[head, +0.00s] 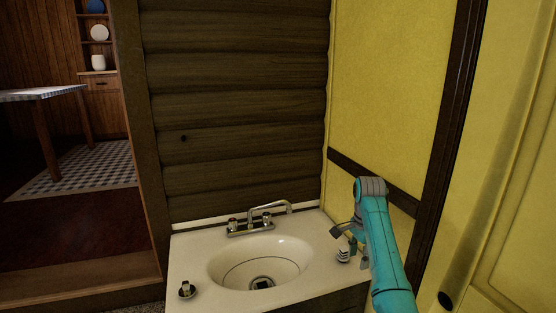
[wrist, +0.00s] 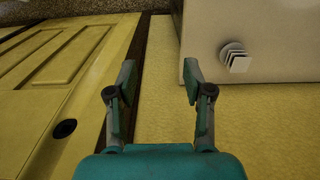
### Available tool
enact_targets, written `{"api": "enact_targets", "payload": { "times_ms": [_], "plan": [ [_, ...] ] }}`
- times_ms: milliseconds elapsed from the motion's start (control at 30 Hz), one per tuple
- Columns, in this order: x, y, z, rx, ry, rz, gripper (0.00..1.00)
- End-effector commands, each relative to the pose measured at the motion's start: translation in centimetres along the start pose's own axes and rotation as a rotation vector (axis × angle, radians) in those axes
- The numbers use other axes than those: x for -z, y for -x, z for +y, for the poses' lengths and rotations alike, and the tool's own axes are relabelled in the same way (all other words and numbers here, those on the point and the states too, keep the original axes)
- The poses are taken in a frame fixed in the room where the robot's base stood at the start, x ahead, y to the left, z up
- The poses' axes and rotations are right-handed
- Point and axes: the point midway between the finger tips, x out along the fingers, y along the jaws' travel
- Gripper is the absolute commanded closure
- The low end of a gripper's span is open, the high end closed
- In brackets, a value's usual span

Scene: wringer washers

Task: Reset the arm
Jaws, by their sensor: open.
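My arm (head: 385,250) is teal and rises at the right of the head view, beside the right edge of the sink counter. My gripper (head: 349,237) is at its end, near the counter's right side, partly hidden by the arm. In the wrist view my gripper (wrist: 158,80) has its two fingers spread wide apart. Nothing is between them; the yellow wall and a dark trim strip show behind.
A white sink (head: 204,252) with a chrome faucet (head: 251,225) stands against the log wall. A small striped object (head: 343,255) sits at its right side, another small object (head: 186,290) at its left. A yellow door (head: 513,230) is at right; a doorway opens at left.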

Motion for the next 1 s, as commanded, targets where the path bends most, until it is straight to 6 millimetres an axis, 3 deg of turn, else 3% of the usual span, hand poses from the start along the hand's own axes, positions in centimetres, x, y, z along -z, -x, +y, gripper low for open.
{"api": "enact_targets", "payload": {
  "times_ms": [267, 467, 667, 1000],
  "plan": [
    [-0.4, -4.0, 0.4, 0.034, 0.037, 0.015, 0.49],
    [-0.9, -8.3, 1.1, 0.072, 0.08, 0.034, 0.49],
    [-2.0, -14.8, 2.9, 0.132, 0.148, 0.067, 0.49],
    [-5.2, -26.4, 8.8, 0.267, 0.301, 0.16, 0.49]
  ]
}}
